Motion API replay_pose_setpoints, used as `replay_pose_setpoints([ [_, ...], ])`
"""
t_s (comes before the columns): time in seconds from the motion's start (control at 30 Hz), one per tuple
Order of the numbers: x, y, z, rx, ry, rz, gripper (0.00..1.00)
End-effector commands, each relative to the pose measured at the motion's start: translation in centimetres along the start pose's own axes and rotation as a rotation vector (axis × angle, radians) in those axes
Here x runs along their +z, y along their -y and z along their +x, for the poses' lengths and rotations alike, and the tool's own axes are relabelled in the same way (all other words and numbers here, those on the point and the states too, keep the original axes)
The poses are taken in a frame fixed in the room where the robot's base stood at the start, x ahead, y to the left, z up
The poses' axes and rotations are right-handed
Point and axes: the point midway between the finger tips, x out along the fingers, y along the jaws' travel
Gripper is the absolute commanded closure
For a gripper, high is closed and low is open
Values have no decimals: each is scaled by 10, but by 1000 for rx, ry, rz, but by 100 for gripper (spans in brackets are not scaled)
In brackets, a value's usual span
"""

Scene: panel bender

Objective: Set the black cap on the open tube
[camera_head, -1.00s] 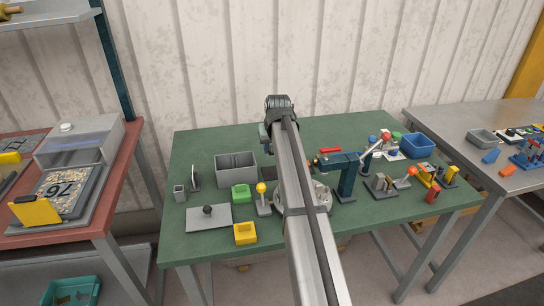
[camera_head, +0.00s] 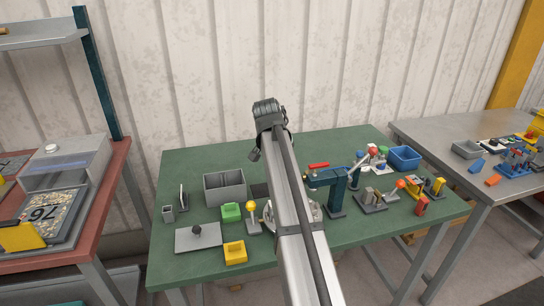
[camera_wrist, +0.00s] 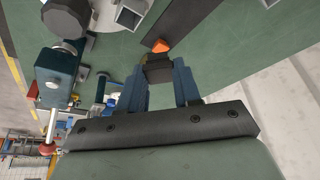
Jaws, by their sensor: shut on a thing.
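My gripper (camera_wrist: 159,76) shows in the wrist view, its two blue fingers shut on a small dark block, which looks like the black cap (camera_wrist: 159,67). It is held over the green table. A square hollow tube (camera_wrist: 130,15) with an open end shows at the top of the wrist view, beyond and left of the fingertips, apart from the held piece. An orange-tipped piece (camera_wrist: 161,45) lies just beyond the held piece. In the head view my arm hides the gripper and the held piece, and I cannot surely pick out the open tube there.
A blue press-like tool (camera_head: 338,185) stands right of my arm on the green table (camera_head: 180,260). A grey bin (camera_head: 225,188), a green block (camera_head: 231,212), a yellow block (camera_head: 235,252) and a yellow-knobbed lever (camera_head: 252,215) stand left. A blue bin (camera_head: 404,158) is at the right.

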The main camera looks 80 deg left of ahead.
Motion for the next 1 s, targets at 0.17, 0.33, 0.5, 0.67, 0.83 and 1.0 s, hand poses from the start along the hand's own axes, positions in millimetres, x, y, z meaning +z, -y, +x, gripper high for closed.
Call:
replay_pose_setpoints([
  [0.17,3,-15,-3,103,0,242,92],
  [0.33,6,-25,-5,194,0,466,92],
  [0.5,10,-29,-6,263,0,631,92],
  [0.67,11,-30,-7,298,0,719,92],
  [0.83,12,-30,-5,311,1,747,92],
  [1.0,15,-30,0,310,1,747,92],
])
